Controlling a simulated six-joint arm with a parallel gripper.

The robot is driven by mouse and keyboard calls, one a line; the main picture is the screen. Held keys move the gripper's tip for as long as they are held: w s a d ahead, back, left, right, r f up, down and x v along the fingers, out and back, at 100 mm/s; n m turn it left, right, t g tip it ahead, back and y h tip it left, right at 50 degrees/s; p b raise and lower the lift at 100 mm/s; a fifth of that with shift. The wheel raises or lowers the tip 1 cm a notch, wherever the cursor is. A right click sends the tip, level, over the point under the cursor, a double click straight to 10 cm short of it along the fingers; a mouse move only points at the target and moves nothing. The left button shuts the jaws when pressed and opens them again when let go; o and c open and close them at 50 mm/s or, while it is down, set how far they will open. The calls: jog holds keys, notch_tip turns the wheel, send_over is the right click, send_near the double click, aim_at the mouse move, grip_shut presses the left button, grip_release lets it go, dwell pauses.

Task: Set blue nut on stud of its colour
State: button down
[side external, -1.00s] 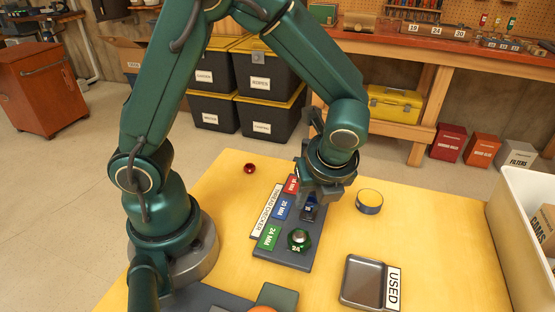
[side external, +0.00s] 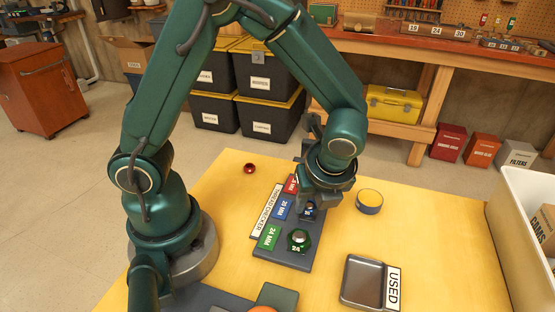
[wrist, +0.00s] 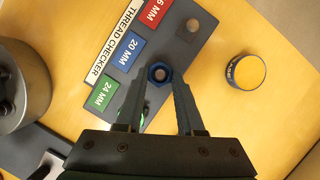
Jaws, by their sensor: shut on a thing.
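The blue nut (wrist: 160,72) is held between the fingertips of my gripper (wrist: 161,81) in the wrist view. It is over the blue 20 MM row of the dark thread checker board (wrist: 168,47). A paler round shape shows in the nut's hole; I cannot tell how far down around the stud it is. In the side external view the blue nut (side external: 309,211) shows below my gripper (side external: 318,198), close to the board. The green nut (side external: 298,240) is at the 24 MM row, partly hidden by a finger in the wrist view.
A round dark red piece (side external: 249,168) lies on the yellow table left of the board. A round blue-sided tin (side external: 369,201) stands to the right. A grey tray (side external: 362,282) marked USED is at the front right. A bare stud (wrist: 192,25) shows at the red row.

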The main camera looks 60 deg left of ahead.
jog(key=shift+f, duration=0.4)
dwell(0.5)
jog(key=shift+c, duration=0.2)
grip_release()
dwell(0.3)
notch_tip(320, 180, up, 8)
dwell(1.1)
